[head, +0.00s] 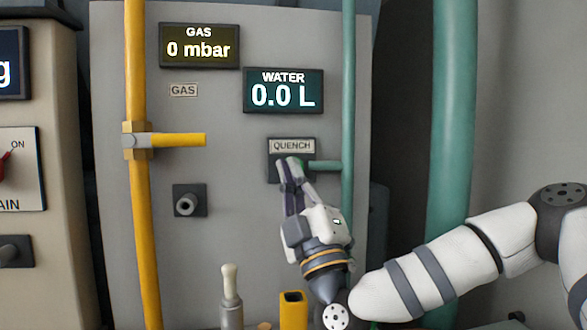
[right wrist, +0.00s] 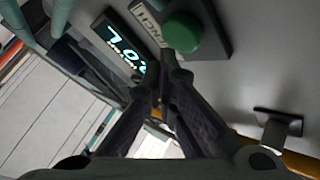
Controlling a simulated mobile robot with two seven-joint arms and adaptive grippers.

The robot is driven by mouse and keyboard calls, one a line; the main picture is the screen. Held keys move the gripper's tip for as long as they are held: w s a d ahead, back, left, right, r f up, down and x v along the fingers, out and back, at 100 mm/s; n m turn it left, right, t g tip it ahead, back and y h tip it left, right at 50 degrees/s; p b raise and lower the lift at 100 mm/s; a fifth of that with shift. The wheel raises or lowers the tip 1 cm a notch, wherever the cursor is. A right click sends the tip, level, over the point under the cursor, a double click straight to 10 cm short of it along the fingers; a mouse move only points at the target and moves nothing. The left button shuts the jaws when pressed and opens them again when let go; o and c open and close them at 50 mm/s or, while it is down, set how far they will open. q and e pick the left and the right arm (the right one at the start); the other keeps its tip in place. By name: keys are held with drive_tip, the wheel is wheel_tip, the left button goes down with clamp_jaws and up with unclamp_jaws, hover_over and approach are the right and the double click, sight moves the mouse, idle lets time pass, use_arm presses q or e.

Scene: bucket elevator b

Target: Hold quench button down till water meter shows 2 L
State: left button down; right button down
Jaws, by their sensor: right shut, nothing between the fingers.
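The water meter (head: 283,91) on the grey panel reads 0.0 L. It also shows, tilted, in the right wrist view (right wrist: 124,44). Below it is the dark plate labelled QUENCH (head: 292,146). In the head view my fingers mostly hide its button. In the right wrist view the round green quench button (right wrist: 183,31) stands out from its plate. My right gripper (head: 290,163) is shut and empty, with its fingertips (right wrist: 174,75) at the button. I cannot tell whether they touch it. My left gripper is not in view.
The gas display (head: 199,46) reads 0 mbar. A yellow pipe with a valve handle (head: 180,140) runs up the panel's left side. A thin green pipe (head: 348,90) runs up its right side. A dark knob (head: 188,203) sits lower left of the quench plate.

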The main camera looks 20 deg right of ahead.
drive_tip(key=shift+w+d, duration=0.1)
drive_tip(key=shift+w, duration=0.35)
drive_tip(key=shift+w+d, duration=0.1)
drive_tip(key=shift+w, duration=0.3)
idle(7.2)
